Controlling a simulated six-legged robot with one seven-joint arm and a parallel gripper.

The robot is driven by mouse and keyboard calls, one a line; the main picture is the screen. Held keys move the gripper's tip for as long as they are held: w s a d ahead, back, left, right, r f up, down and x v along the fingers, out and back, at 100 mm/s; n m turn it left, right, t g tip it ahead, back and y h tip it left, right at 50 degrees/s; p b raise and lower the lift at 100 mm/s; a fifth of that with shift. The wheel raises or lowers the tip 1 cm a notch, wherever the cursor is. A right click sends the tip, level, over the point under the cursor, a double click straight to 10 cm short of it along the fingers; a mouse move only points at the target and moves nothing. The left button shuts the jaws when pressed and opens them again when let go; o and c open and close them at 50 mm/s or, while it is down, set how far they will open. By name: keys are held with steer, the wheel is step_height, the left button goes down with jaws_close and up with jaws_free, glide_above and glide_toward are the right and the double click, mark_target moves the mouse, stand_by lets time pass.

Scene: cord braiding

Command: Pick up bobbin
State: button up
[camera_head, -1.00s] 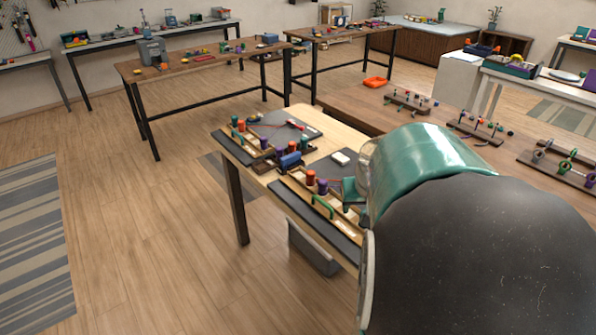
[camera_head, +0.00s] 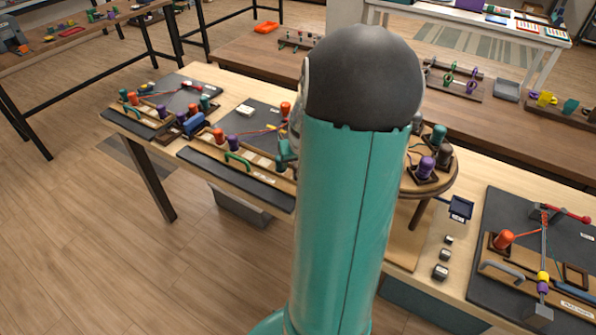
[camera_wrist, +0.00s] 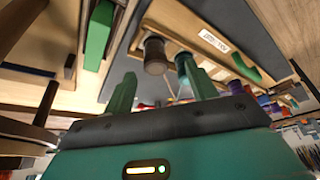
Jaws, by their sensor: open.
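My gripper (camera_wrist: 160,72) shows in the wrist view with its two green fingers apart and nothing between them. A dark brown bobbin (camera_wrist: 154,55) stands just beyond the fingertips, in the gap. A teal bobbin (camera_wrist: 183,62) is beside the right fingertip; whether they touch I cannot tell. Both are by a wooden rack with a white label (camera_wrist: 213,40) and a green handle (camera_wrist: 245,68). In the head view my arm hides most of the gripper. An orange bobbin (camera_head: 219,135) and a purple bobbin (camera_head: 234,142) stand on a rack left of my arm.
More bobbins stand on a round wooden stand (camera_head: 450,182) right of my arm. A dark mat (camera_head: 490,210) with an orange bobbin (camera_head: 503,239) lies at the far right. The floor (camera_head: 90,240) at left is clear.

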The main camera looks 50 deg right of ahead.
steer(key=x, duration=0.5)
steer(key=shift+d, duration=0.3)
steer(key=shift+s, duration=0.1)
steer(key=c, duration=1.1)
